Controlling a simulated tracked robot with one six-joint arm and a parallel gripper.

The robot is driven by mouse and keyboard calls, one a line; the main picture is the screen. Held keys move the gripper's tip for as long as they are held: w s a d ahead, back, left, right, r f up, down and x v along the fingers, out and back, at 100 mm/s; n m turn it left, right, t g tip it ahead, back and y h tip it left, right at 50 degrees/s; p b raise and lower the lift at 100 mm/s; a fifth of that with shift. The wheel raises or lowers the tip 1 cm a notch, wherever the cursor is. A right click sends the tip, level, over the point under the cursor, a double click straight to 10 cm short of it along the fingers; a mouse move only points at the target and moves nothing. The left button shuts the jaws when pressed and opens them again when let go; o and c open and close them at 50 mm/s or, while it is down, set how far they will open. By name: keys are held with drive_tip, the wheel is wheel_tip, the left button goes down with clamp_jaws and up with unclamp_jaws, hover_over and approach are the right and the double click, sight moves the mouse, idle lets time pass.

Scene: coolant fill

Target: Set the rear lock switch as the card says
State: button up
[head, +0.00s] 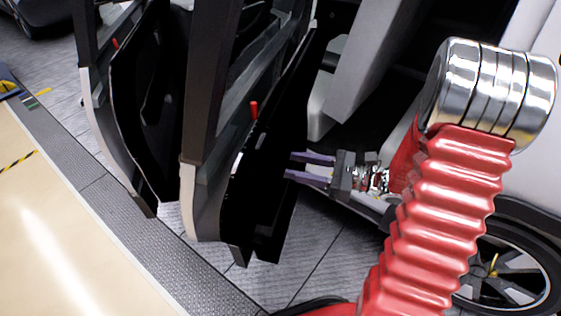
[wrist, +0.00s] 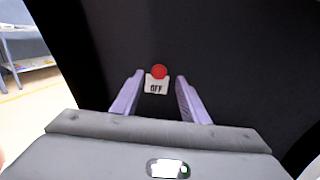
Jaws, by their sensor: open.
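In the wrist view a switch with a round red top (wrist: 159,72) sits on a black door panel (wrist: 235,45). A white label below the red top reads OFF (wrist: 156,86). My gripper (wrist: 160,77) is open, its two purple fingers on either side of the switch in that view, with nothing between them. In the head view my gripper (head: 290,164) points left at the black inner face of an open door (head: 262,170). I cannot tell whether the fingertips touch the panel. No card is readable in either view.
Another open door (head: 145,100) stands further left. The white car body (head: 535,150) and a wheel (head: 505,265) are at the right. Grey floor lies below my gripper.

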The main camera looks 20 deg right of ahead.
sight(271, 160)
drive_tip(key=shift+x, duration=2.05)
drive_tip(key=shift+c, duration=0.2)
clamp_jaws()
